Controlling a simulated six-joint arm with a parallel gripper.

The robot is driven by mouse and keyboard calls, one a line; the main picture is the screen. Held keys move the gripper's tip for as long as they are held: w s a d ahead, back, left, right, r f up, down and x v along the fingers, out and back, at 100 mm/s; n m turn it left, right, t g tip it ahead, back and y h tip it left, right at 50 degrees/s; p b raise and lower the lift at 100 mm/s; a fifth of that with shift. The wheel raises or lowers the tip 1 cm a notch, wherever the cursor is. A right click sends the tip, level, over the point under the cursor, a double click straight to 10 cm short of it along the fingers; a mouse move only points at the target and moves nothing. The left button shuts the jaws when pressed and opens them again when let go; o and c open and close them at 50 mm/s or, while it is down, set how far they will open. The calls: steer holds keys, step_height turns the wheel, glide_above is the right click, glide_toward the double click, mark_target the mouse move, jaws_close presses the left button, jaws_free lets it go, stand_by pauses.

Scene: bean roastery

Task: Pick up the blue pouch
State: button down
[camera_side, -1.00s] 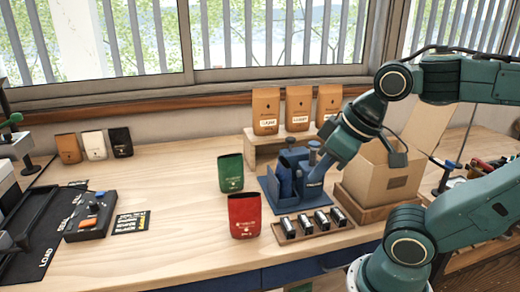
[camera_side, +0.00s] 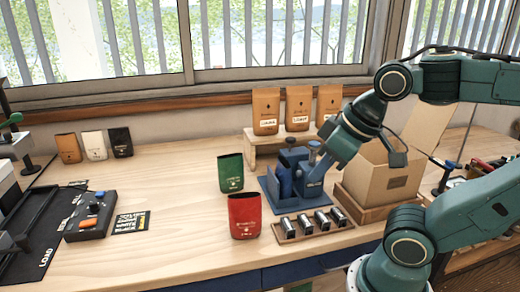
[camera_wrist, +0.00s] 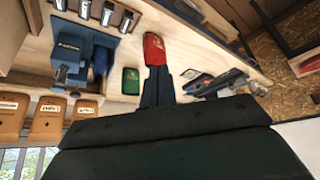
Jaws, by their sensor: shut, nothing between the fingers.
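The blue pouch (camera_side: 284,180) stands upright at the left part of a blue fixture (camera_side: 268,190) in the side view. In the wrist view the blue pouch (camera_wrist: 101,62) is partly hidden beside the blue fixture (camera_wrist: 70,44). My gripper (camera_wrist: 156,72) is shut and empty in the wrist view, its fingers to the right of the pouch in the picture and overlapping the lower end of the red pouch (camera_wrist: 153,48).
A green pouch (camera_side: 230,173) and the red pouch (camera_side: 244,216) stand left of the fixture. A tray (camera_side: 284,233) of small dark items lies in front. Several tan bags (camera_side: 298,108) stand on a riser behind. An open cardboard box (camera_side: 385,183) is at right.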

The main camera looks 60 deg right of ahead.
stand_by(0.4)
jaws_free()
stand_by(0.4)
steer(key=w+d+r+n+g, duration=0.25)
steer(key=w+d+n, duration=0.25)
steer(key=w+d, duration=0.5)
steer(key=w+d+f+n+g, duration=0.1)
steer(key=w+d+f+n, duration=0.1)
steer(key=d, duration=0.4)
steer(key=w+d+f+n+g, duration=0.2)
steer(key=w+d+f, duration=0.1)
steer(key=w+d, duration=0.2)
steer(key=shift+d+f, duration=0.4)
steer(key=shift+d, duration=0.55)
steer(key=shift+w+f, duration=0.1)
